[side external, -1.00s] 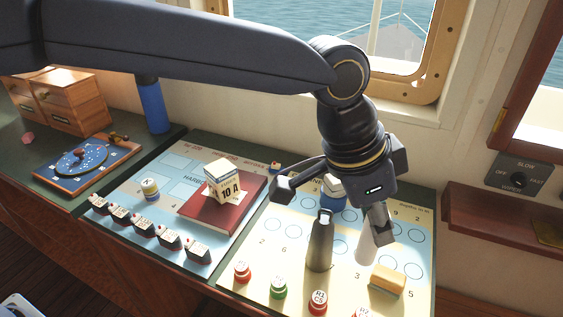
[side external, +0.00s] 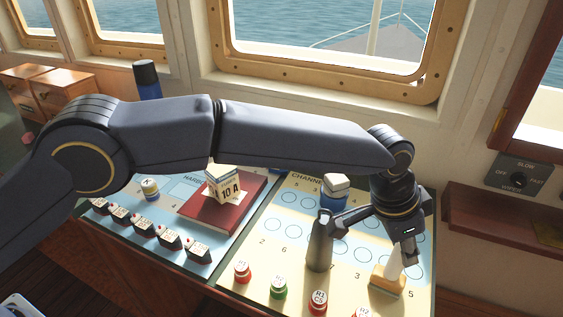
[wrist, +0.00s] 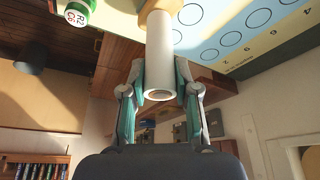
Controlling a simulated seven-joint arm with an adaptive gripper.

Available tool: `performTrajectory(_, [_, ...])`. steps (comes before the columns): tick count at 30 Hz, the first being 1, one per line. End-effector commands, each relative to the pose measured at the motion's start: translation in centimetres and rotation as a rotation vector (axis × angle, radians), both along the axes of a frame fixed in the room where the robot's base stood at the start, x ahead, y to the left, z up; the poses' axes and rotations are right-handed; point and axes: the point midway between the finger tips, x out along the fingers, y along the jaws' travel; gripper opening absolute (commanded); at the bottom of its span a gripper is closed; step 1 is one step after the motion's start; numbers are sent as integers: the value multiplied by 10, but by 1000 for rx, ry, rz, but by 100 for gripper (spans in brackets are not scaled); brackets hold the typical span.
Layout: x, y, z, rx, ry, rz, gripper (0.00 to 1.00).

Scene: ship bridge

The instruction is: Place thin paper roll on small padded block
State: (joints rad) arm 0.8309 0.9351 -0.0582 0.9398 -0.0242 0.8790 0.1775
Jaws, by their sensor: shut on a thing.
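The thin paper roll (side external: 393,264) is white and held in my gripper (side external: 402,250). In the side view it leans slightly, with its lower end at the top of the small padded block (side external: 386,284). I cannot tell whether it rests on the block or hangs just above it. The block is tan and sits at the chart's front right. In the wrist view the roll (wrist: 160,45) lies between the two fingers of my gripper (wrist: 160,82), which are shut on it.
A dark grey cone (side external: 319,243) stands left of the block. Red and green capped pieces (side external: 278,288) line the chart's front edge. A blue and white piece (side external: 334,190) stands behind. A red book (side external: 240,212) bears a white block (side external: 222,184).

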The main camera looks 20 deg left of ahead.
Motion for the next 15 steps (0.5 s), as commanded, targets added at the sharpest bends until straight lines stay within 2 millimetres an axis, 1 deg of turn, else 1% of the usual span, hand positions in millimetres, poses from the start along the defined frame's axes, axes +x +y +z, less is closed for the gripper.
performTrajectory(6, [0, 0, -3, 0, 0, 0, 0])
performTrajectory(7, [0, 0, -3, 0, 0, 0, 33])
performTrajectory(13, [0, 0, -3, 1, 1, 0, 54])
performTrajectory(15, [0, 0, -3, 1, 1, 0, 55])
